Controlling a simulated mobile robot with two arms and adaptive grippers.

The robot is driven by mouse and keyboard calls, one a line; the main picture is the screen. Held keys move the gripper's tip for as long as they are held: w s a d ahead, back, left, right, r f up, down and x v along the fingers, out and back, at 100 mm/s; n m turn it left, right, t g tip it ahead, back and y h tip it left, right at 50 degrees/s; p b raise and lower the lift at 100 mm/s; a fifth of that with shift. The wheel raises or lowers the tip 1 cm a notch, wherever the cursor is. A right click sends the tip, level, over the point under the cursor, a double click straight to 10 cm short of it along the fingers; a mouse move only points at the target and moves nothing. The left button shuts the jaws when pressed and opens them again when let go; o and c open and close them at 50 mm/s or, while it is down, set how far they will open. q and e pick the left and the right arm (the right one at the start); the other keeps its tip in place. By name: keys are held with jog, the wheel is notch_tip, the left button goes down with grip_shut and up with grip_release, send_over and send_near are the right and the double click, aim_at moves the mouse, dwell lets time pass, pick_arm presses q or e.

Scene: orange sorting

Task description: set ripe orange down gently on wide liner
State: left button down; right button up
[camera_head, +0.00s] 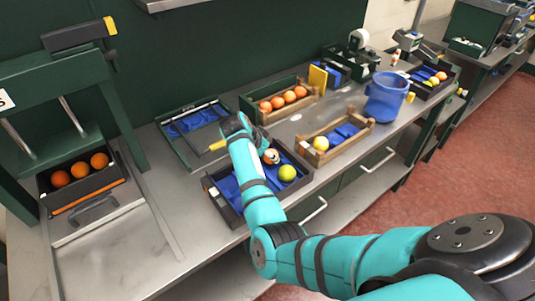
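My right arm comes in from the right and reaches over a black tray (232,216) with a blue liner (229,188). The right gripper (270,157) is partly hidden behind its own wrist. Its dark fingertips appear closed around an orange (274,160) at the tray's back part. I cannot tell whether the orange touches the liner. A yellow-green fruit (287,173) lies on the liner at the tray's right. Another blue liner (196,120) lies in a dark green tray (172,140) farther back. My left gripper is not in view.
A wooden crate (246,103) holds several oranges. Another crate (343,149) has a blue liner and a yellow fruit (321,143). A blue bucket (386,97) stands at the right. A black bin (48,204) with oranges (80,170) sits left. The front-left metal bench is clear.

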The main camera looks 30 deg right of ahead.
jog(key=shift+f+b, duration=0.35)
jog(key=shift+f, duration=0.2)
dwell(0.4)
jog(key=o, duration=1.2)
jog(key=shift+r+p, duration=3.6)
jog(key=shift+r, duration=0.45)
